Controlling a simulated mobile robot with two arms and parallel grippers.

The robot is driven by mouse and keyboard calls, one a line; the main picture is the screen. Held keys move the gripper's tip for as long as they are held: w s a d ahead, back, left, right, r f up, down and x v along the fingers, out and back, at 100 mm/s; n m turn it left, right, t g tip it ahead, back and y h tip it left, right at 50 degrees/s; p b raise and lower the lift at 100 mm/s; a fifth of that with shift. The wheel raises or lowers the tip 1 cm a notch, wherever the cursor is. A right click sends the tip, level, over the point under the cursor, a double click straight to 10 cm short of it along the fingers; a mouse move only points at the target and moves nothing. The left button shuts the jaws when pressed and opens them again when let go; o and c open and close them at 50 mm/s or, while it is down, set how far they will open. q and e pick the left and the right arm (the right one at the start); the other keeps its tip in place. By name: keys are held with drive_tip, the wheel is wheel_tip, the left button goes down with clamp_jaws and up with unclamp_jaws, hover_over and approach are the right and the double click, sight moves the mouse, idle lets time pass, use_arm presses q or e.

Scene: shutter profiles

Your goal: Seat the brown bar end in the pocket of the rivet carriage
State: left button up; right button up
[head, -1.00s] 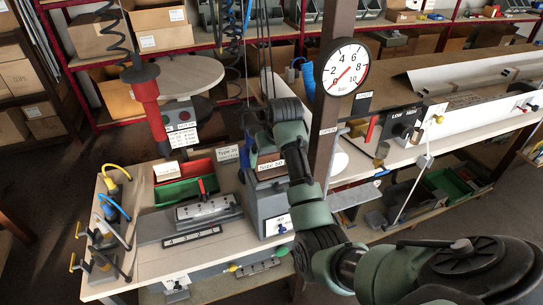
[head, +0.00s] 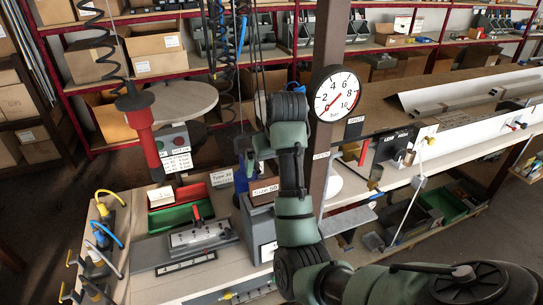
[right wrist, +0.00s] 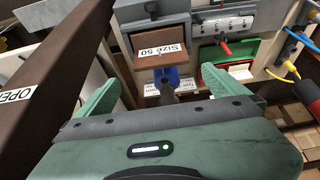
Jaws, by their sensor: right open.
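The likely rivet carriage is a grey block with a row of holes (head: 198,234) and a red-handled lever, on a rail on the left bench. It also shows at the top of the right wrist view (right wrist: 228,22). I cannot single out a brown bar end; a brown piece labelled "Size 50" (right wrist: 162,48) sits at a grey dispenser-like box (head: 256,225). My right gripper (right wrist: 163,88) is open, its two green fingers apart, with a blue part and dark rod (right wrist: 168,78) showing between them. Whether they touch is unclear. My left gripper is not in view.
A brown post (head: 328,100) with a dial gauge (head: 338,95) stands beside my right arm. A red and black hanging tool (head: 142,130) is at the left.

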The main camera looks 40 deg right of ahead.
drive_tip(key=shift+v, duration=1)
drive_tip(key=shift+s, duration=0.1)
